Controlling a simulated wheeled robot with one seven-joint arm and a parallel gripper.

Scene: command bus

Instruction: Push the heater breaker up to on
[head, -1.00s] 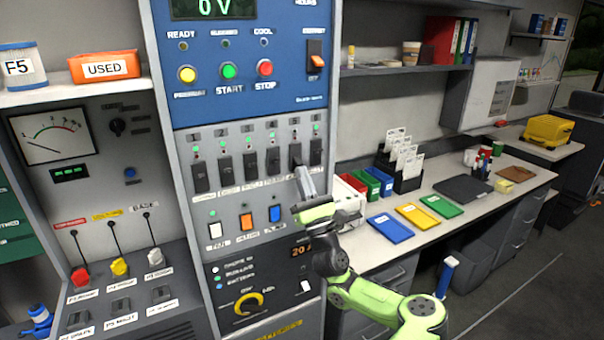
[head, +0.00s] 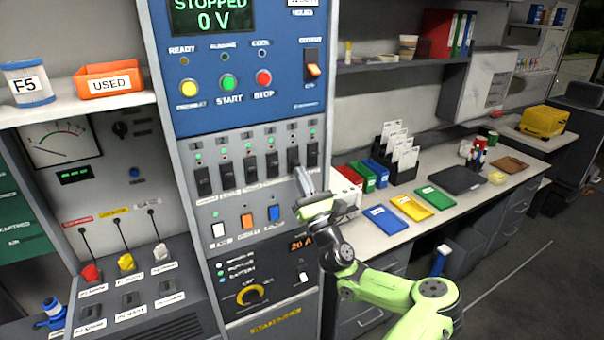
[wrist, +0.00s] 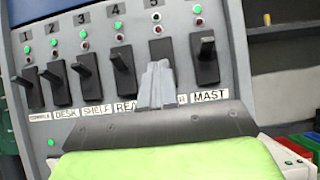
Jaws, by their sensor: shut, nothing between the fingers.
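The breaker row runs across the grey panel. The breaker under number 5 (head: 293,157) is the fifth black switch from the left. Its upper part also shows in the wrist view (wrist: 160,46); its lower part and most of its label are hidden behind my fingers. Above it the lower red lamp (wrist: 156,29) is lit and the upper lamp is dark. My gripper (head: 299,172) is shut and empty, its fingertips (wrist: 157,70) right in front of the lower part of this breaker. I cannot tell whether they touch it.
The MAST breaker (wrist: 205,58) stands close on the right and the number 4 breaker (wrist: 122,73) on the left, both with green lamps lit. Below the row are white, orange and blue switches (head: 246,221). A counter with coloured trays (head: 411,206) lies to the right.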

